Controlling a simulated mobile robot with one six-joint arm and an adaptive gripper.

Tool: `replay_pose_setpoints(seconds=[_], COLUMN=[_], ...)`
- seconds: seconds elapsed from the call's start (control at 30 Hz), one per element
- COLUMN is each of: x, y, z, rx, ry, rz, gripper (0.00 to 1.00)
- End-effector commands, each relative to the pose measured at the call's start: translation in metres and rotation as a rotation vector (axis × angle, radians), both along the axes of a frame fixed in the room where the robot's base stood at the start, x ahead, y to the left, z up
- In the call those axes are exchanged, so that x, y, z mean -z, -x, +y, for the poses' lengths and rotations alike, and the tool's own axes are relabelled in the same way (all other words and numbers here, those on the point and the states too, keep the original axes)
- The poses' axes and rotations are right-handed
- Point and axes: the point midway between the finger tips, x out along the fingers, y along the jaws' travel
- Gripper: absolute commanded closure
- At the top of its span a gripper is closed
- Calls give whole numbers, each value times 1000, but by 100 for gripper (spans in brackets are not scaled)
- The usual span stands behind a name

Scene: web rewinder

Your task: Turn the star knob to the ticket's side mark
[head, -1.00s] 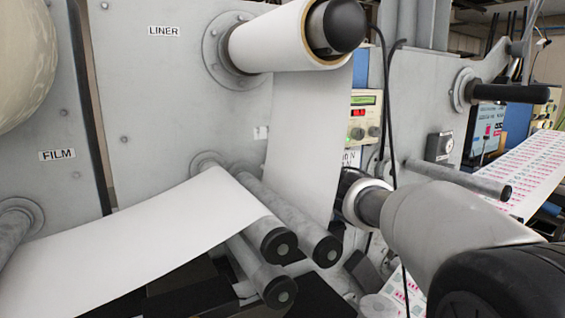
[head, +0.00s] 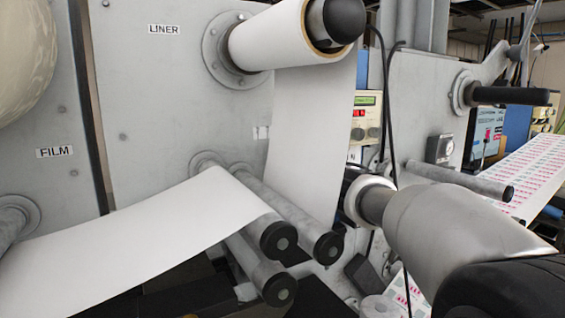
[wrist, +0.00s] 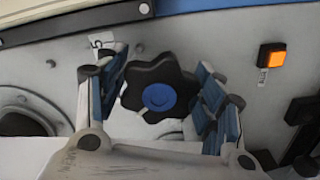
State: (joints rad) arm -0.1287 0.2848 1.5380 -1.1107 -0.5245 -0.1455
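The star knob (wrist: 158,74) shows in the wrist view as a black lobed knob with a blue centre disc (wrist: 159,97), on a grey machine panel. My gripper (wrist: 162,92) is open, one blue-padded finger at each side of the knob. A narrow gap shows on the left of the knob; whether the right finger touches it I cannot tell. A small white tag (wrist: 102,40) with dark marking sits above the left finger. The knob and my fingertips do not show in the head view; my arm is at its right. I cannot make out a ticket.
An orange lit button (wrist: 272,57) is on the panel right of the knob. In the head view, the liner roll (head: 268,42), white web (head: 130,225), rollers (head: 268,205) and a hanging black cable (head: 386,110) stand beside my arm.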

Motion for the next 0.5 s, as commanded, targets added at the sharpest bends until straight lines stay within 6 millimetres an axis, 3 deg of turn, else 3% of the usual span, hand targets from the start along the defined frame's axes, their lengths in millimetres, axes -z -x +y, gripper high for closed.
replay_pose_setpoints(seconds=[0.33, 0.5], x=[-1, -2], y=[2, 21], z=[-2, -15], rx=[0, 2], ry=[-2, -2], rz=[0, -1], gripper=[36, 36])
